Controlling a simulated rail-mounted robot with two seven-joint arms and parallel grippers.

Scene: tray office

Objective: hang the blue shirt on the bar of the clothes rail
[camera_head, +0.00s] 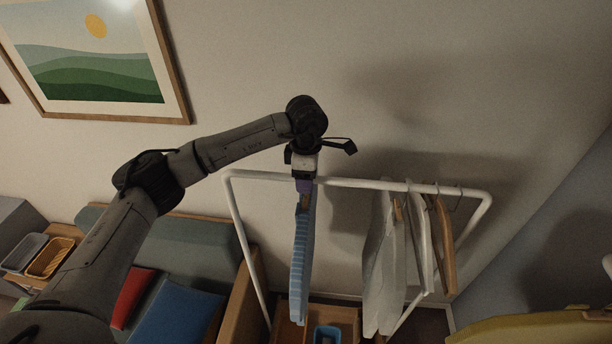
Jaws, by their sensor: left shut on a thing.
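The blue shirt (299,262) hangs edge-on below my left gripper (304,182), in the middle of the head view. The gripper is shut at the top of the shirt, where its hanger would be; the hook is hidden by the gripper. The white clothes rail has a top bar (352,183) running from left to right. The gripper and the shirt's top overlap the left part of the bar in the picture. I cannot tell whether the hanger touches the bar. My right gripper is not in view.
White garments (383,270) and a wooden hanger (446,245) hang on the right part of the bar. The bar between them and the blue shirt is bare. A wooden crate (346,318) stands below. A sofa with red (133,297) and blue (176,312) cushions is at left.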

